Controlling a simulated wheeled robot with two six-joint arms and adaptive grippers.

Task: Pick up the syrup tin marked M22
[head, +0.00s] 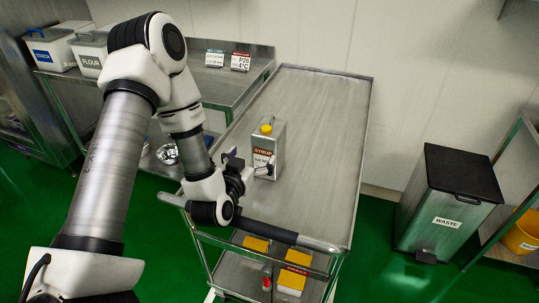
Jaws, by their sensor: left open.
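The syrup tin (280,143) is a grey metal can with a yellow cap and a label reading SYRUP. It stands upright on the steel cart top; the smaller marking under the word is too small to read surely. My left gripper (252,166) is open at the tin's lower left, with one finger overlapping the tin's lower front in the picture. I cannot tell whether it touches. The gripper hides part of the tin's lower left side. My right gripper is out of view.
The rest of the steel cart top (318,130) is bare. Its lower shelf holds several yellow-topped containers (291,280) and a red-topped bottle (267,277). A waste bin (450,205) stands at the right. A steel counter with a flour bin (91,55) is at the back left.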

